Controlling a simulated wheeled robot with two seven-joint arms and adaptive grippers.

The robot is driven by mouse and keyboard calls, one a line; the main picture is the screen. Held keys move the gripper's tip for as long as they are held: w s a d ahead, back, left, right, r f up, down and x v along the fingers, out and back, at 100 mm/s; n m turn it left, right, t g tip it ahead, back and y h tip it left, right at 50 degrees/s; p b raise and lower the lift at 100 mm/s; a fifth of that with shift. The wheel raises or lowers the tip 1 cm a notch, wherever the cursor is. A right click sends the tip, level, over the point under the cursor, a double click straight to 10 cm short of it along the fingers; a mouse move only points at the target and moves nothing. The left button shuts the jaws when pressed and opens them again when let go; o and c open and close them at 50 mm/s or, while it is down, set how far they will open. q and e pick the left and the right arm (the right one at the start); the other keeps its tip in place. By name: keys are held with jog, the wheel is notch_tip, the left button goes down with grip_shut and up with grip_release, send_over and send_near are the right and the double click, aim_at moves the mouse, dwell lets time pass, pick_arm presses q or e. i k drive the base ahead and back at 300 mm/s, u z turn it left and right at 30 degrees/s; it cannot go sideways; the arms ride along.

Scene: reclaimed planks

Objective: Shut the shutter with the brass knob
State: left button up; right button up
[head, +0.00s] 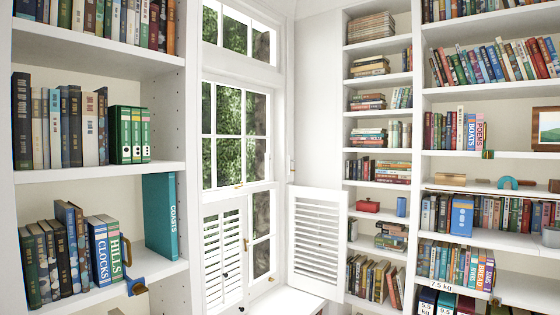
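Two white louvred shutters show at the lower part of the window. The left shutter (223,256) lies across the lower left panes, with a small dark knob (225,275) on it. A small brass-coloured fitting (246,244) shows at its right edge; I cannot tell whether it is a knob. The right shutter (318,238) stands swung away from the window, out to the right in front of the shelves. No brass knob can be made out on its visible face. The lower right panes (261,240) are uncovered. Neither of my grippers is in view.
White bookcases stand on both sides, with a left shelf (100,172) close by. A blue and brass-coloured object (136,287) sits at a lower left shelf's edge. A white sill or seat (285,303) lies below the window.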

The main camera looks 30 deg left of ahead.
aim_at(327, 288)
jog(key=z, duration=0.05)
jog(key=i, duration=1.05)
jog(key=u, duration=0.25)
